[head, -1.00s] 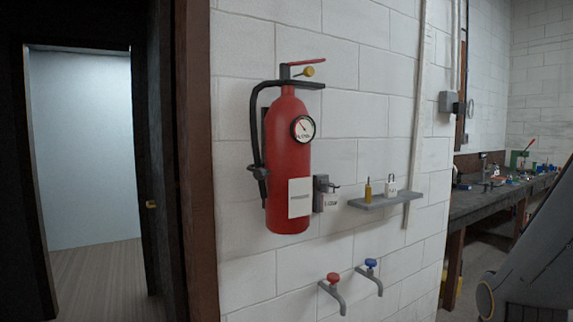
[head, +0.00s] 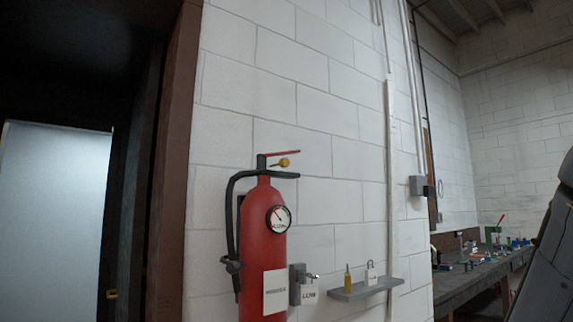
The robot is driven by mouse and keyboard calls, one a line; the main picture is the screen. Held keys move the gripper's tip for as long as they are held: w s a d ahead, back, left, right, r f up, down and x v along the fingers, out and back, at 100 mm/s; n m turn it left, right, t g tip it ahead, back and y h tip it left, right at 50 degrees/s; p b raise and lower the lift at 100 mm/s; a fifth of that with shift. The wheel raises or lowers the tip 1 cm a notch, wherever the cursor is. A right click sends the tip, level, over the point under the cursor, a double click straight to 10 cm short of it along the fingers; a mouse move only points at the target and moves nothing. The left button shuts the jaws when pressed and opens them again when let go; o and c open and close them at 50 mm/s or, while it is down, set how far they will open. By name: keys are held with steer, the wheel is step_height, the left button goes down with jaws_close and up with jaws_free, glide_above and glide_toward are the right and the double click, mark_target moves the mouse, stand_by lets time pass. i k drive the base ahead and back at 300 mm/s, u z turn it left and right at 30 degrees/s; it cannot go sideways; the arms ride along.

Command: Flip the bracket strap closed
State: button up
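A red fire extinguisher (head: 258,252) hangs upright against the white block wall, with a black hose, a dial, a red lever and a yellow pin ring at its top. Its bottom is cut off by the picture's lower edge. A grey metal fitting (head: 297,283) with a small tag sits at its right side. I cannot tell whether this is the bracket strap, or whether any strap is open or closed. A dark clip (head: 231,265) shows on the left, by the hose end. My gripper is not in view; a dark grey part at the right edge is probably my arm.
A small grey shelf (head: 366,289) holds a yellow bottle (head: 347,278) and a white padlock-like item (head: 371,274). A cluttered workbench (head: 470,275) stands at the right. A brown door frame (head: 172,170) and a pale doorway (head: 52,220) are at the left.

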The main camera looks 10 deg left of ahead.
mark_target(232, 267)
steer(key=k, duration=0.5)
steer(key=u, duration=2.2)
steer(key=i, duration=1.5)
steer(key=z, duration=2.25)
